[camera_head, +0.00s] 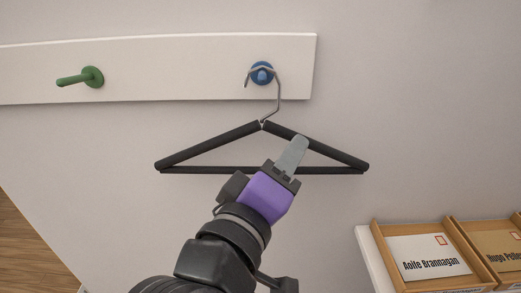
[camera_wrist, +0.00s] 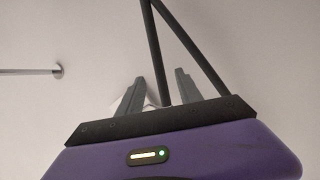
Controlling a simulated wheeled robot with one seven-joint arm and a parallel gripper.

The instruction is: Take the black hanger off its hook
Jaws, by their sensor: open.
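The black hanger (camera_head: 210,146) hangs by its silver wire hook (camera_head: 277,100) on the blue wall hook (camera_head: 262,72). My gripper (camera_head: 297,148) is in front of the hanger's right half, its grey finger overlapping the right sloping arm in the picture. In the wrist view my gripper (camera_wrist: 159,76) is open, with its two grey fingers apart. One bar of the hanger (camera_wrist: 154,45) runs down into the gap between the fingers as seen there. The other bar (camera_wrist: 195,48) passes to the right of the right finger. I cannot tell whether a finger touches the hanger.
A white board (camera_head: 170,68) on the wall carries the blue hook and an empty green peg (camera_head: 92,77) to the left. Wooden trays with name cards (camera_head: 430,256) stand at the lower right. A thin rod (camera_wrist: 30,71) meets the wall at left in the wrist view.

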